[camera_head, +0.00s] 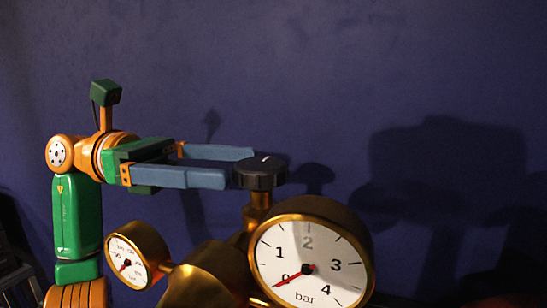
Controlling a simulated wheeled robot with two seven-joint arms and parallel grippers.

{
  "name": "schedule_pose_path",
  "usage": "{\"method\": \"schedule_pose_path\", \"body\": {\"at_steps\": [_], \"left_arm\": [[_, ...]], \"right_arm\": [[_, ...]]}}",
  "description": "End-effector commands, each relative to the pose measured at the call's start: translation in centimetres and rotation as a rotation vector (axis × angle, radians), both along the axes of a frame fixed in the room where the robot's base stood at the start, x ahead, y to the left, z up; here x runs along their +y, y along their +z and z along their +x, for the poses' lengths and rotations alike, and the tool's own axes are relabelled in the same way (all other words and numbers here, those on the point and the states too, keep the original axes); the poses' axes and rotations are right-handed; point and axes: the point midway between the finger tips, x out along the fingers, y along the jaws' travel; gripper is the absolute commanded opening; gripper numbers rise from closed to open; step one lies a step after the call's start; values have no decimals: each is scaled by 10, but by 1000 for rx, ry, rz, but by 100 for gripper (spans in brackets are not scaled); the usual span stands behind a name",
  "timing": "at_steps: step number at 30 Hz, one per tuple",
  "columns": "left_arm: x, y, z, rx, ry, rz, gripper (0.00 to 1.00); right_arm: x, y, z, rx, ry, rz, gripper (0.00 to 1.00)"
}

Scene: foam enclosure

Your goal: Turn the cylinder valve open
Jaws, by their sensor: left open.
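The cylinder valve has a black round knob (259,173) with a small white mark on top, on a brass stem (259,200). Below it is a brass valve body (207,275). A large gauge (310,262) marked in bar has its red needle near 0. A smaller gauge (134,260) sits at the lower left. My left gripper (238,167) is open, its two blue-grey fingers pointing right. The fingertips are at the left side of the knob, one nearer and one farther. I cannot tell whether they touch it. My right gripper is not in view.
A plain dark blue wall (420,60) stands behind, with shadows of the arm and valve on it. Dark shapes lie at the lower left edge. The space above and to the right of the knob looks free.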

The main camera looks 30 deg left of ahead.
Motion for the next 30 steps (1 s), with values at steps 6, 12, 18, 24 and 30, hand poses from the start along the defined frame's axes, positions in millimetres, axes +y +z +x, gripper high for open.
{"method": "schedule_pose_path", "body": {"at_steps": [6, 12, 18, 24, 30], "left_arm": [[-38, 1, 16, 1, -2, 2, 97], [-47, 0, 20, 1, 0, -1, 97], [-47, 0, 19, 1, 0, -1, 78], [-47, 0, 19, 0, -1, -1, 24], [-46, -5, 19, -2, 90, 7, 11]], "right_arm": [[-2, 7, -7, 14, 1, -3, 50], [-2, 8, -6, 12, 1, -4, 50], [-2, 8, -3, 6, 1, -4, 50], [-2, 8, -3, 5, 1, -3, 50], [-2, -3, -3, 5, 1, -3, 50]]}}
